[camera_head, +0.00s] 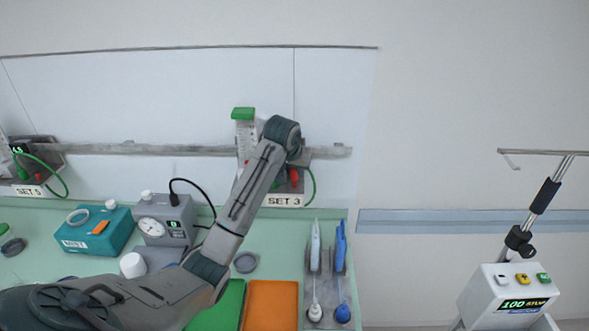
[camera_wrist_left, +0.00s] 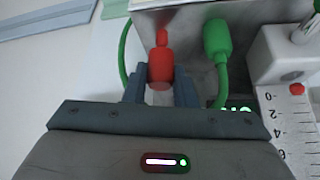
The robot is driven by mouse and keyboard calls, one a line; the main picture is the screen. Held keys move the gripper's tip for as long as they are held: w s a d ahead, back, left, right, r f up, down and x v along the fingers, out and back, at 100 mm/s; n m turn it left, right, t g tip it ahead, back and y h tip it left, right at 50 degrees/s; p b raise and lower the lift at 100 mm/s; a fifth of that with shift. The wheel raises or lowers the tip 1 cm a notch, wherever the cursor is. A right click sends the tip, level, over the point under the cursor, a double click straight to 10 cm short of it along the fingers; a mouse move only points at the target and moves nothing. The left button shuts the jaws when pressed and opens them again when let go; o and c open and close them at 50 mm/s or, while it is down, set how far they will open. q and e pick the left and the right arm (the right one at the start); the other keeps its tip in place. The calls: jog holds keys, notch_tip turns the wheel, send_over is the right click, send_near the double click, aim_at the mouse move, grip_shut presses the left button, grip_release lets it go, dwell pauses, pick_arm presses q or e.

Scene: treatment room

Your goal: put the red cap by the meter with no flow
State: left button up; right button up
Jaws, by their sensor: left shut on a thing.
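The red cap (camera_wrist_left: 160,72) is between the two fingers of my left gripper (camera_wrist_left: 160,88) in the left wrist view, its narrow tip pointing at the grey metal meter block (camera_wrist_left: 185,35). I cannot tell whether the tip touches the block. Beside it is a green hose plug (camera_wrist_left: 217,45). A scaled tube (camera_wrist_left: 285,120) to the right has a red float by its 0 mark. In the head view, this is the meter at the SET 3 label (camera_head: 284,201), and red shows at the cap (camera_head: 294,177). My wrist hides part of the meter and the gripper. The right gripper is out of view.
Another meter (camera_head: 35,150) with the SET 5 label stands at far left. The green counter holds a teal box (camera_head: 92,232), a grey gauge device (camera_head: 165,218), green and orange trays (camera_head: 270,303), and blue handsets (camera_head: 340,250). A stand (camera_head: 508,298) is at right.

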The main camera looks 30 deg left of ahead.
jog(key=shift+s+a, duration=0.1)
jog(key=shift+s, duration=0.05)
pick_arm(q)
jog(key=shift+f, duration=0.15)
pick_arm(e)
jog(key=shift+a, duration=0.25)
pick_arm(q)
jog(key=shift+f, duration=0.4)
jog(key=shift+f, duration=0.1)
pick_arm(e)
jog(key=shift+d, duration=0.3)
pick_arm(q)
jog(key=shift+f, duration=0.9)
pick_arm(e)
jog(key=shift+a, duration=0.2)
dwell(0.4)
pick_arm(q)
jog(key=o, duration=1)
jog(key=shift+o, duration=0.2)
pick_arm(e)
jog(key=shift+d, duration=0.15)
pick_arm(q)
jog(key=shift+r, duration=0.1)
